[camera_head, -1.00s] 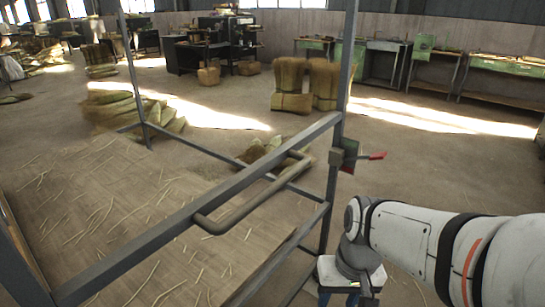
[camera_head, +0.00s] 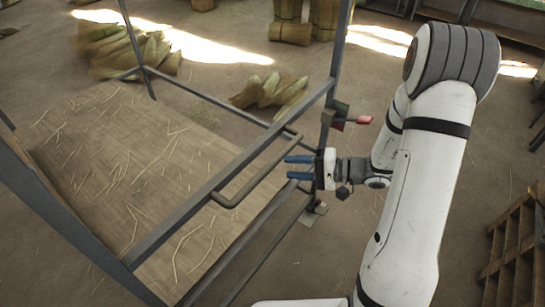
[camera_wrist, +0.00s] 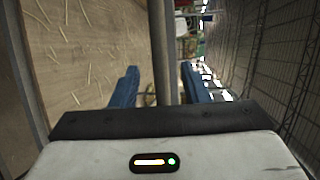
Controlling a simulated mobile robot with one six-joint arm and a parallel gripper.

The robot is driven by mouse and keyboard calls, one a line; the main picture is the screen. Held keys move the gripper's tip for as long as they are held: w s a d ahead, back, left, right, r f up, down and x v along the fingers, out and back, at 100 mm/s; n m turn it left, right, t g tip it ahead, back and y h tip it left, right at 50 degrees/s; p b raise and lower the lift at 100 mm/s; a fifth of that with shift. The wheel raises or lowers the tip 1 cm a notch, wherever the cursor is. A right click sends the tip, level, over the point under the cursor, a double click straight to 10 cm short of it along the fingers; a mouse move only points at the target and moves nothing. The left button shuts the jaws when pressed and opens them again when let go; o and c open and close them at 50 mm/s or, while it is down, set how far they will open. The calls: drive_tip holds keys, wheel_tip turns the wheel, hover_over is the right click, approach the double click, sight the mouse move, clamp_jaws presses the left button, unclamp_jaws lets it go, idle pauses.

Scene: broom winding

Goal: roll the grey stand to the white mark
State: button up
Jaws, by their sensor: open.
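The grey stand (camera_head: 180,226) is a metal frame with a wooden deck (camera_head: 130,160) strewn with straw. Its bent handle (camera_head: 252,183) is on the side facing my arm. My gripper (camera_head: 287,167) is open, its two blue fingers pointing left at the handle, tips very near it. In the wrist view, a grey bar (camera_wrist: 163,45) runs down the picture in line with the gap between the open fingers (camera_wrist: 160,87). I cannot tell whether it lies between them or beyond. I cannot make out a white mark on the floor.
A red-tipped lever (camera_head: 358,120) sticks out from the stand's upright, just above my gripper. Straw bundles (camera_head: 272,92) lie on the floor behind the stand, with more (camera_head: 125,48) further left. A wooden pallet (camera_head: 515,250) is at the lower right.

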sight(270, 166)
drive_tip(key=p+x, duration=0.1)
drive_tip(key=x, duration=0.6)
drive_tip(key=shift+a+p, duration=0.2)
drive_tip(key=shift+p, duration=0.15)
drive_tip(key=shift+f, duration=0.1)
clamp_jaws()
